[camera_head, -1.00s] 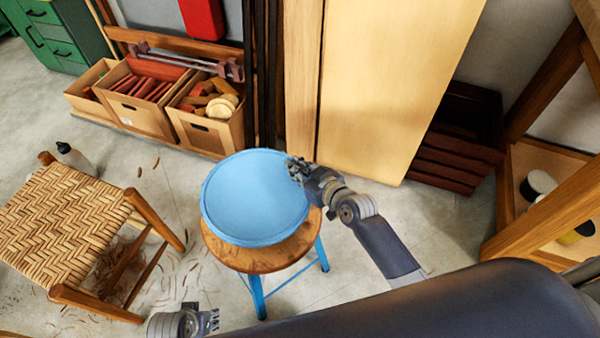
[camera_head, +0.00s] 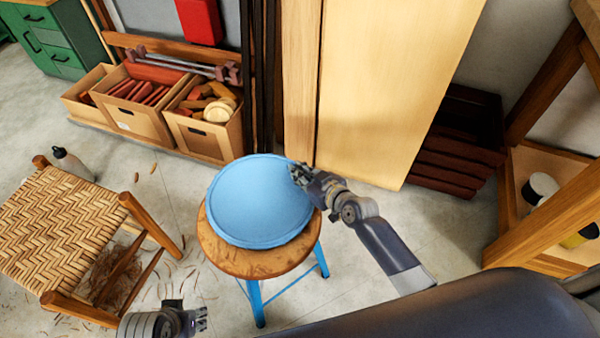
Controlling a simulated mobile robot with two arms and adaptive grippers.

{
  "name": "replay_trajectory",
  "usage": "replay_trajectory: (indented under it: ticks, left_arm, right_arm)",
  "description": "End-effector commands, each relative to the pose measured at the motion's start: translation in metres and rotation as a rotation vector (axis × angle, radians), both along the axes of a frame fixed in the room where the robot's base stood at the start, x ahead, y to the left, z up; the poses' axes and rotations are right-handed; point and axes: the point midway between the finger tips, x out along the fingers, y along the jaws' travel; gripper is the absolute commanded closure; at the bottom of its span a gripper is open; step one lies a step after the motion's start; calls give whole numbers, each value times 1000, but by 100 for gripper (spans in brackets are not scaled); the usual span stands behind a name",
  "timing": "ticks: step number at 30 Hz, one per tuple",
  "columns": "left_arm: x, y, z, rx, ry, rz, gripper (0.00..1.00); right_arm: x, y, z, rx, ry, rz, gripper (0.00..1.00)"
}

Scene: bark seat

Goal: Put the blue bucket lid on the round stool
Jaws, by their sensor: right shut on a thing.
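The blue bucket lid (camera_head: 259,202) is a round disc over the wooden top of the round stool (camera_head: 232,259), set toward its far side. Whether it touches the seat all round, I cannot tell. The stool has blue legs. My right gripper (camera_head: 299,174) is shut on the lid's right far rim, its fingertips partly lost against the lid edge. My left gripper (camera_head: 196,320) is at the bottom edge, left of the stool and apart from it; its finger opening is not clear.
A woven-seat chair (camera_head: 62,222) stands at left, with wood shavings on the floor and a bottle (camera_head: 70,163) behind it. Wooden boxes (camera_head: 205,138) line the wall. Tall boards (camera_head: 385,90) lean behind the stool. A wooden frame (camera_head: 548,225) stands at right.

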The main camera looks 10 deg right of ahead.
Motion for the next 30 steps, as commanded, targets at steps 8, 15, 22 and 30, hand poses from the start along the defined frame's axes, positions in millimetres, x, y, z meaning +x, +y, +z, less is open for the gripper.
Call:
replay_trajectory:
  ticks: [8,15,22,30]
  left_arm:
    - [0,0,5,-1,-6,0,63]
    - [0,0,7,-1,-7,1,63]
    - [0,0,6,-1,-6,1,63]
    - [0,-1,-19,1,13,-3,63]
  right_arm:
    - [0,0,-2,2,-1,0,100]
    - [0,0,-2,0,0,0,70]
    - [0,0,-1,0,0,0,70]
    - [-19,-8,8,-3,2,1,70]
